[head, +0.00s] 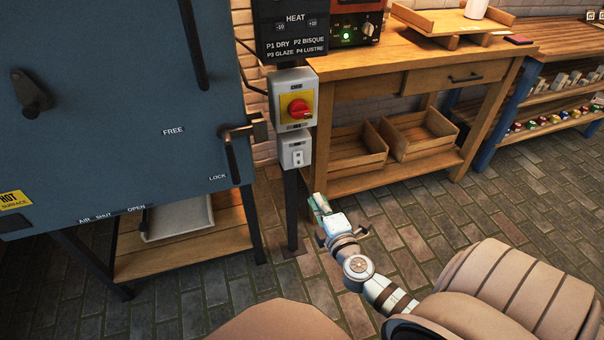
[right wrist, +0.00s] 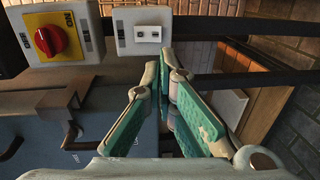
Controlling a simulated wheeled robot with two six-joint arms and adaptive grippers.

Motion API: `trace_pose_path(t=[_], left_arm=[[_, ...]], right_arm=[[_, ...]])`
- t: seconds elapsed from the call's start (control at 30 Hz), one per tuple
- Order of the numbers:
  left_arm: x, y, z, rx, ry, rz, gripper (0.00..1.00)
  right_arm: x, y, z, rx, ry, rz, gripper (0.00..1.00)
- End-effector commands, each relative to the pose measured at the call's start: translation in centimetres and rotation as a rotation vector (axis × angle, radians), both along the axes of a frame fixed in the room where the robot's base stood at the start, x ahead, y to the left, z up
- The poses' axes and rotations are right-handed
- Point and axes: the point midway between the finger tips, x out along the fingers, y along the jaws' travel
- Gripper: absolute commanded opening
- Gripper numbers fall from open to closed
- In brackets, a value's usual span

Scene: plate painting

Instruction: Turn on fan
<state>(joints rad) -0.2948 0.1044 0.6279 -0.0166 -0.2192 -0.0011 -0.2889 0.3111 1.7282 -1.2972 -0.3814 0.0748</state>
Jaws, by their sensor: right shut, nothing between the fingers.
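A small light-grey switch box (head: 296,151) with a white switch plate is mounted on a dark post below the red-and-yellow rotary switch; its label is too small to read. It also shows in the right wrist view (right wrist: 142,46), above and beyond the fingertips. I cannot tell the switch's position. No fan is recognisable in either view. My right gripper (head: 317,203) is shut and empty, below and a little right of the small box in the head view, and apart from it. Its green-padded fingers converge in the right wrist view (right wrist: 167,75). My left gripper is out of view.
The red rotary switch (head: 298,108) sits just above the small box. A blue kiln (head: 110,90) with levers stands at the left. A wooden bench (head: 420,70) with crates below is behind at the right. The brick floor around my right arm is clear.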

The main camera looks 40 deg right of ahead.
Motion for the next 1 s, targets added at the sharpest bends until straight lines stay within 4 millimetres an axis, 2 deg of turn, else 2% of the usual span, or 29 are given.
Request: trace_pose_path(t=[0.17,0.27,0.7,0.83,1.0], left_arm=[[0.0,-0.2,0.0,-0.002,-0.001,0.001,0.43],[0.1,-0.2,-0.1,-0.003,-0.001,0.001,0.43],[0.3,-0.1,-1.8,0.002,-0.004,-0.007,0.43],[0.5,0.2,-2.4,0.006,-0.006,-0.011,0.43],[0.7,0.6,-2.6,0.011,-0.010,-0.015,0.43]], right_arm=[[0.6,-0.2,-0.1,0.001,0.000,0.000,0.00],[1.8,-0.6,-0.3,0.001,0.001,0.000,0.00],[10.4,-3.6,-1.6,0.002,0.000,-0.001,0.00],[12.2,-4.3,-1.9,0.004,0.002,-0.001,0.00],[13.1,-4.6,-1.8,0.003,0.002,0.000,0.00]])
